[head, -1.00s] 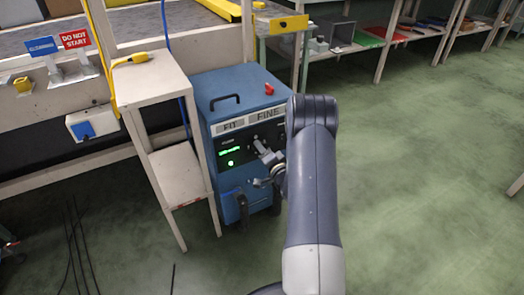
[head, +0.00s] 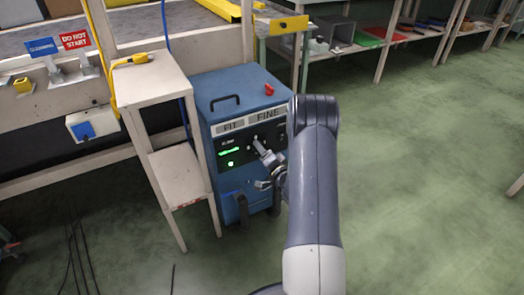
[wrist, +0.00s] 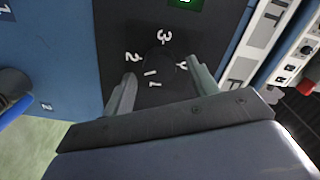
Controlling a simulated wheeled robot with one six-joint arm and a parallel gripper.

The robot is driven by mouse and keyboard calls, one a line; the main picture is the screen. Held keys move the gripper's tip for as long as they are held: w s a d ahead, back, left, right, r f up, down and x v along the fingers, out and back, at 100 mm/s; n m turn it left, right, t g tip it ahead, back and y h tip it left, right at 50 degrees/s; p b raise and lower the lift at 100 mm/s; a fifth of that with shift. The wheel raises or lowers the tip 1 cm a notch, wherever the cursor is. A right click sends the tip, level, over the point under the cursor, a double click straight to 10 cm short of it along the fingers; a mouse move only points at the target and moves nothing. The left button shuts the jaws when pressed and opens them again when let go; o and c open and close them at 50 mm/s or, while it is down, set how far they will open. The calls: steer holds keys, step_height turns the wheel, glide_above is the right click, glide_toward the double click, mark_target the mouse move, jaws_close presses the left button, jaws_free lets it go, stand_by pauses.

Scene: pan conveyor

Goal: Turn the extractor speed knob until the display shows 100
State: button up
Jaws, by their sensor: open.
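The extractor is a blue cabinet (head: 240,88) with a black front panel, in the head view. Its green lit display (head: 229,151) is too small to read, and only an edge of a green display (wrist: 184,2) shows in the wrist view. The dark knob (wrist: 159,62) sits on the black panel with pale numerals around it; its outline is faint against the panel. My gripper (wrist: 161,70) is open, with one finger on each side of the knob. I cannot tell whether either finger touches it. In the head view my gripper (head: 264,160) is at the panel, right of the display.
A cream stand (head: 180,178) with a yellow tool on top is close on the cabinet's left. A black handle (head: 225,100) and a red object (head: 269,88) are on the cabinet top. Black cables lie on the floor at left. The green floor at right is clear.

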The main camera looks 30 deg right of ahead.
steer(key=s+p, duration=0.1)
steer(key=s, duration=0.9)
steer(key=shift+d+p, duration=0.2)
steer(key=shift+p, duration=0.15)
steer(key=w+b, duration=0.2)
steer(key=w, duration=0.8)
steer(key=shift+w+a, duration=0.2)
steer(key=shift+w, duration=0.2)
